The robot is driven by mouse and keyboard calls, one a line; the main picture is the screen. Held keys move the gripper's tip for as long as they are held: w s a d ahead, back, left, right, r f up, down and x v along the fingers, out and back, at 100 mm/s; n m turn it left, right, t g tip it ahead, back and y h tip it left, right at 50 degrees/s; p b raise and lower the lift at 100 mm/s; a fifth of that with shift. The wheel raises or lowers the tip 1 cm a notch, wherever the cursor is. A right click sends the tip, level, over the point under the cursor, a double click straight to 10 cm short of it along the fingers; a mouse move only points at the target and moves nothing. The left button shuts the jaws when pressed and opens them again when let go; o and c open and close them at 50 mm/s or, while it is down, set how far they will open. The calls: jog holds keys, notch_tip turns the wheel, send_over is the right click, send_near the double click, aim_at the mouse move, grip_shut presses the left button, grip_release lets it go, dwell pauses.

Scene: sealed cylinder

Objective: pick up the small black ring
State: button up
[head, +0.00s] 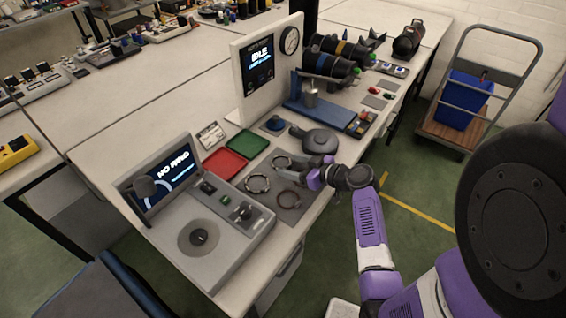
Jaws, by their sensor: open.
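Three rings lie on or beside a grey mat (290,214) on the bench. A dark ring (288,208) lies at the front right of the group. A greyer ring (257,192) lies to its left, and a third ring (272,162) lies farther back, close to the gripper fingers. The view is too small to tell surely which one is the small black ring. My gripper (290,172) reaches in from the right, open, with its fingers over the mat between the back ring and the dark ring. The fingers hide part of the mat, and I cannot tell their height above it.
Red (225,162) and green (247,143) trays lie behind the rings. A round dark lidded object (320,141) stands close behind my gripper. A control console (205,230) stands at front left, and an upright display panel (262,68) at the back. A trolley (440,135) stands at right.

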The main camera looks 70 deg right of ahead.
grip_shut()
dwell(0.4)
